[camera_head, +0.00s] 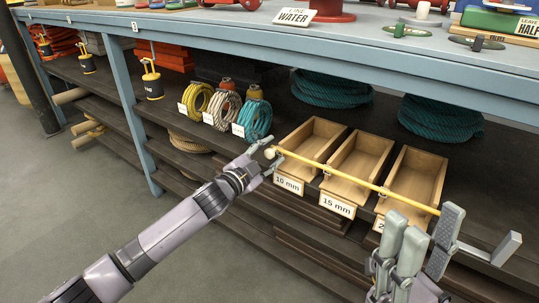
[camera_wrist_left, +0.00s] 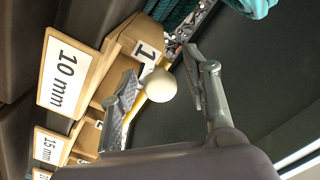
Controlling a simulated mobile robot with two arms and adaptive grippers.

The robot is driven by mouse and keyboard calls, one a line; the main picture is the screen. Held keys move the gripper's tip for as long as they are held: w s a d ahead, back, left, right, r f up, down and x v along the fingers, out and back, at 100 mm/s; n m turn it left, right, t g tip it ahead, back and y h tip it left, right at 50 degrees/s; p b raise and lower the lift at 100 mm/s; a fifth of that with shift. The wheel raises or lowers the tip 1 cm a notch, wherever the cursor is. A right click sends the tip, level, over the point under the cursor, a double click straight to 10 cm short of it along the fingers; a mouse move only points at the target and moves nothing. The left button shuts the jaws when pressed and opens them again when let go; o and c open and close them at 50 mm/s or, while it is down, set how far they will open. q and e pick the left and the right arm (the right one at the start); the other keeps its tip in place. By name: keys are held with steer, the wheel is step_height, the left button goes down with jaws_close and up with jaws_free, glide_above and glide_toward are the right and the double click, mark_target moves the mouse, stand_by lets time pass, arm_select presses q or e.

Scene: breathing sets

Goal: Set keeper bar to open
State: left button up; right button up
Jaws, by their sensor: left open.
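The keeper bar (camera_head: 355,180) is a thin yellow rod. It runs along the fronts of three wooden bins at their label edge, with a pale round knob (camera_head: 270,153) at its left end. My left gripper (camera_head: 266,157) is open at this knob. In the left wrist view the knob (camera_wrist_left: 160,85) sits between the two spread fingers, and I cannot tell whether either touches it. My right gripper (camera_head: 428,232) is at the lower right, near the bar's right end. Its fingers overlap in the picture and partly hide that end.
The wooden bins, such as the "10 mm" bin (camera_head: 318,136), look empty and stand on the dark shelf under the blue bench (camera_head: 200,37). Teal rope coils (camera_head: 440,122) lie behind. Grey floor (camera_head: 60,200) is clear at left.

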arm_select(q)
jaws_close()
stand_by(0.4)
steer(key=shift+s, duration=0.1)
